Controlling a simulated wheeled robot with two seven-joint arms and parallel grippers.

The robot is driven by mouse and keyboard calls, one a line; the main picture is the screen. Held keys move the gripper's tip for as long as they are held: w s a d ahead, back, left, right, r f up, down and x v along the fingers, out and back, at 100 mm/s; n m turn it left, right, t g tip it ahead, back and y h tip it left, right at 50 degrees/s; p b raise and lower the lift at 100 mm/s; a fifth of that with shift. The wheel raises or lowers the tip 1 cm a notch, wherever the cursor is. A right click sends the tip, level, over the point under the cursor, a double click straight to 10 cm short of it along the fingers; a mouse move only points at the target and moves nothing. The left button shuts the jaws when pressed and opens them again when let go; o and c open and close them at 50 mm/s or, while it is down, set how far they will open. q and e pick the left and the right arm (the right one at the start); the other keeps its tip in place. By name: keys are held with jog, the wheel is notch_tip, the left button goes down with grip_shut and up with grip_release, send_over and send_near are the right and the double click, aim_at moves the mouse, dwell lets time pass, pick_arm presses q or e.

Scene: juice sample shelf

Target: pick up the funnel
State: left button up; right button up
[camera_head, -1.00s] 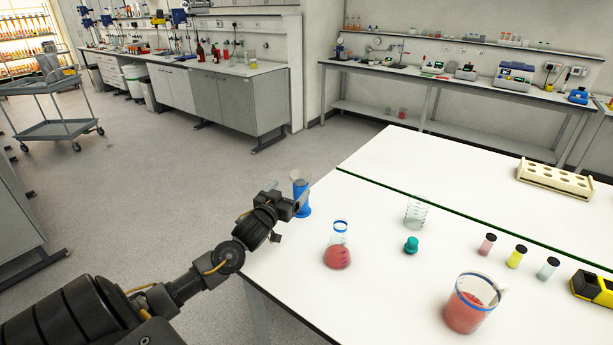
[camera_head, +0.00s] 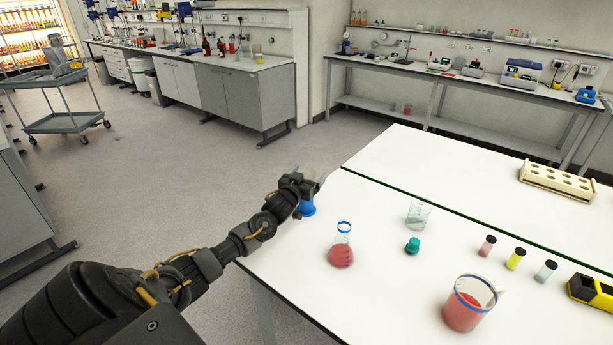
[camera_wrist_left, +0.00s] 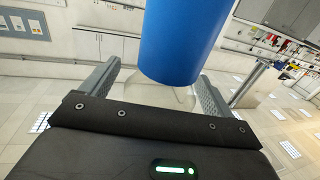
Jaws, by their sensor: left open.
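A blue cylinder (camera_head: 308,208) stands at the left corner of the white table, partly hidden behind my left gripper (camera_head: 307,176). In the left wrist view the blue cylinder (camera_wrist_left: 183,40) comes in from the top. A clear, see-through piece (camera_wrist_left: 155,92), apparently the funnel's glass, shows at its end. It lies between the two fingers of my left gripper (camera_wrist_left: 157,92), which are open and apart around it. I cannot tell whether either finger touches it. My right gripper is not in view.
Near the blue cylinder stand a flask with red liquid (camera_head: 341,255), a clear beaker (camera_head: 418,214) and a teal stopper (camera_head: 412,246). Several small vials and a beaker of red liquid (camera_head: 463,311) stand further right. A wooden rack (camera_head: 556,181) is at the back.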

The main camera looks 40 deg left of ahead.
pick_arm(q)
jog(key=shift+w+a, duration=0.1)
jog(key=shift+w, duration=0.2)
jog(key=shift+s, duration=0.1)
jog(key=c, duration=1.1)
jog(key=shift+c, duration=0.2)
